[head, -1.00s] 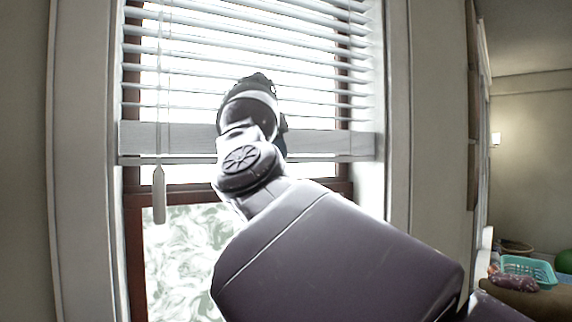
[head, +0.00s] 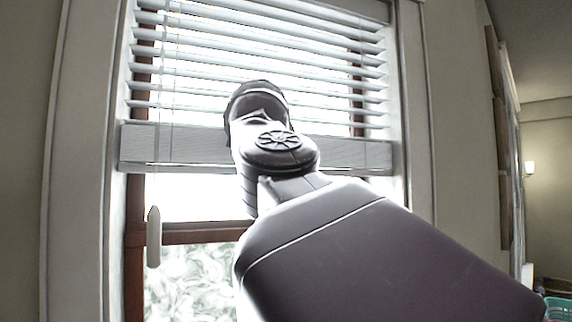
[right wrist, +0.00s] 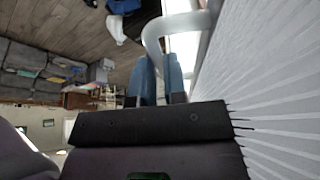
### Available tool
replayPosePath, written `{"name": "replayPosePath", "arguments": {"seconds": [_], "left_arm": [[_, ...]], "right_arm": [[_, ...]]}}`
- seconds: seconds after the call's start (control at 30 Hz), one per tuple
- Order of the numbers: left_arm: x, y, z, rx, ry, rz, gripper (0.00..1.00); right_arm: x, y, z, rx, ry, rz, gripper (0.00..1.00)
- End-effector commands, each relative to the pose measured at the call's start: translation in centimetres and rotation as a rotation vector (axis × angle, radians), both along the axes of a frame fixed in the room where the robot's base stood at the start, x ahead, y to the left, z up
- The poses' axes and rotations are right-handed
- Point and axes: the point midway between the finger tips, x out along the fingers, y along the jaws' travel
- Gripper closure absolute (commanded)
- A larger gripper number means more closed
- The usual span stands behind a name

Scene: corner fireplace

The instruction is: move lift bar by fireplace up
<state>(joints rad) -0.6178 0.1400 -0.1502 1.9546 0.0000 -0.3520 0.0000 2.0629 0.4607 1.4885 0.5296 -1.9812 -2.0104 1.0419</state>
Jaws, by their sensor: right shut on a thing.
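The lift bar is the wide pale bottom rail (head: 170,146) of the window blind, with the raised slats above it in the head view. It hangs roughly level, clear above the brown window crossbar. My right arm reaches up in front of it and hides its middle. In the right wrist view my right gripper (right wrist: 160,68) has its blue fingers close together on a pale curved handle (right wrist: 152,34) beside the slats. The fingertips' exact contact is partly hidden. My left gripper is not in view.
The window frame (head: 85,180) borders the blind on both sides. A white cord tassel (head: 153,238) hangs at the left. The brown crossbar (head: 195,234) lies below the rail. A teal basket (head: 557,309) is at the far lower right.

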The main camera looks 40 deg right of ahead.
Motion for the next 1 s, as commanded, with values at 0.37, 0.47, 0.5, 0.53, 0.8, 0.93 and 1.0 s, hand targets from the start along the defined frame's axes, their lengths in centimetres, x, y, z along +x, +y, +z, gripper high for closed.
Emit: {"name": "replayPosePath", "arguments": {"seconds": [0.37,0.47,0.5,0.53,0.8,0.93,1.0], "left_arm": [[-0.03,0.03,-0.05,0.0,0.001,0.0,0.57],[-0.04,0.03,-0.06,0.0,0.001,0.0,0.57],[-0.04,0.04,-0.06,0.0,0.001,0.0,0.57],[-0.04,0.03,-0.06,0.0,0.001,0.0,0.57],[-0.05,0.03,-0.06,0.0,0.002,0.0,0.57],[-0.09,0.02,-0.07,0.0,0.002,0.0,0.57],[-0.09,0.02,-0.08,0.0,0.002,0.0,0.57]], "right_arm": [[-0.03,-0.06,0.04,-0.001,-0.001,-0.001,0.71],[-0.03,-0.05,0.02,-0.001,-0.001,-0.001,0.62],[-0.01,-0.04,0.02,-0.001,-0.001,-0.001,0.62],[-0.01,-0.04,0.02,-0.001,0.0,-0.001,0.62],[-0.12,-0.15,0.11,0.0,-0.001,0.0,0.62],[-0.5,-0.55,0.4,0.0,-0.001,-0.001,0.62],[-0.78,-0.84,0.63,0.0,-0.001,-0.001,0.62]]}}
